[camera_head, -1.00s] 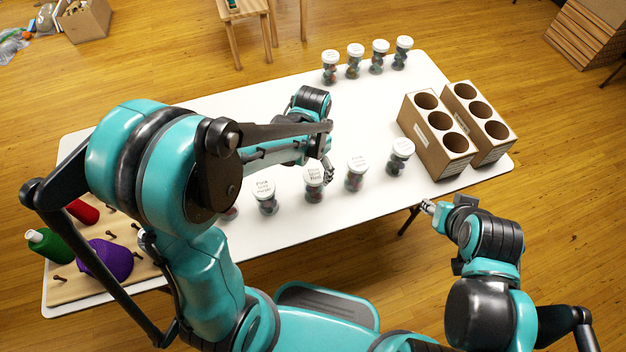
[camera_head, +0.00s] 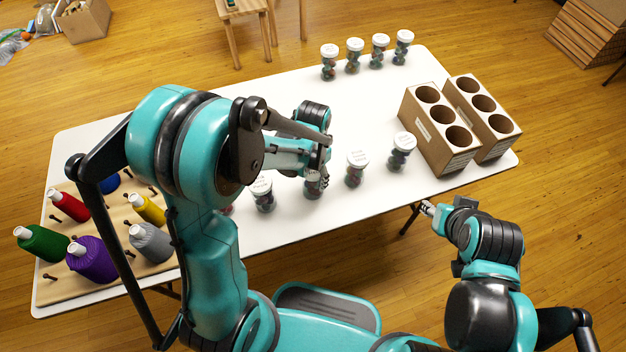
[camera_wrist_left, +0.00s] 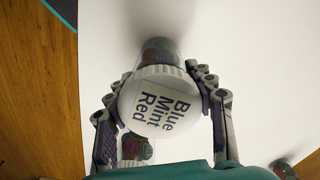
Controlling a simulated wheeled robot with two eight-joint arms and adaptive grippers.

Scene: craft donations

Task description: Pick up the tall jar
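Several white-lidded jars of similar shape stand on the table, and I cannot tell by height which is the tall one. The jar with the lid reading "Blue Mint Red" (camera_wrist_left: 160,102) is between the fingers of my left gripper (camera_wrist_left: 160,90) in the left wrist view. The fingers lie close against both sides of its lid; whether they press on it is unclear. In the head view this jar (camera_head: 313,189) looks upright, its lid mostly hidden by my left gripper (camera_head: 322,178). My right gripper (camera_head: 428,209) is off the table's front edge, too small to read.
Neighbouring jars stand to the left (camera_head: 263,197) and right (camera_head: 356,170). Another jar (camera_head: 402,152) is by two cardboard holders (camera_head: 421,143) with round holes. Several jars line the back edge. A peg board (camera_head: 85,287) with thread spools is at the left. The table (camera_head: 370,95) is clear mid-back.

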